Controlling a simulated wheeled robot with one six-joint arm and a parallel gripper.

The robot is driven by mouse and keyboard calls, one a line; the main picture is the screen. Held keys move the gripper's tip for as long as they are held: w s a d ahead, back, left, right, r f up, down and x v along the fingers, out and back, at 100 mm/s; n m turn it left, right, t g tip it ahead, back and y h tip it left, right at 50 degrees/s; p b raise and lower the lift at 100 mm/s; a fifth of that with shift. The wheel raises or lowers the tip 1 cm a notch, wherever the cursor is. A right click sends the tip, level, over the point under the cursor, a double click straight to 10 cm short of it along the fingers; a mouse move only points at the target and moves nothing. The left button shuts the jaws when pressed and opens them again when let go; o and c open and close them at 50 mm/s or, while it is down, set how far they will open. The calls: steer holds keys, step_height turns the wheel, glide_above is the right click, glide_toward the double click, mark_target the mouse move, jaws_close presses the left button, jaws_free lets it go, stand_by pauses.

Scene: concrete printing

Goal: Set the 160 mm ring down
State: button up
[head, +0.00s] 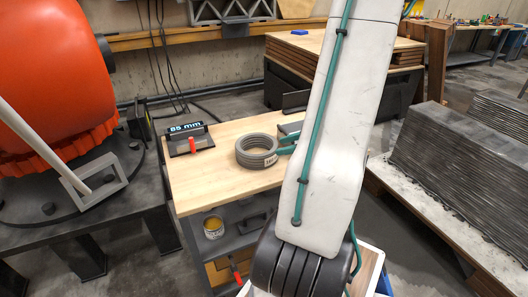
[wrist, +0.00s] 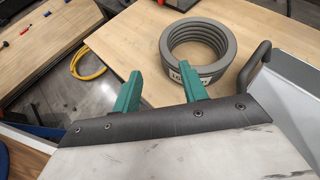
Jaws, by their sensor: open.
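The 160 mm ring (head: 257,150) is a grey ribbed ring with a white label. It sits flat on the wooden bench top (head: 222,178). In the wrist view the ring (wrist: 168,52) stands on the wood, its label partly hidden by a green finger. My gripper (wrist: 160,95) has two green fingers, apart and with nothing between them. The ring is beyond the fingertips and near the right finger; I cannot tell whether they touch. In the head view a green finger (head: 287,150) shows beside the ring's right side, and my arm hides the rest.
A black stand labelled 85 mm (head: 188,138) with a red handle is at the bench's back left. A dark curved handle (wrist: 258,62) rises right of the ring. A tin (head: 213,227) stands on the lower shelf. The bench's front left is clear.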

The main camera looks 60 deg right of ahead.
steer(key=w+a+r+n+g+y, duration=0.25)
steer(key=a+r+n+g, duration=0.2)
steer(key=a+n, duration=0.55)
steer(key=w+a+r+n+g+y, duration=0.1)
steer(key=w+a+r+n+g, duration=0.4)
steer(key=a, duration=0.9)
steer(key=s+a+r+n+g+h, duration=0.1)
steer(key=s+a+r+n+h, duration=0.6)
steer(key=s+a+n, duration=0.4)
steer(key=n, duration=0.5)
steer(key=shift+s+a+n, duration=0.4)
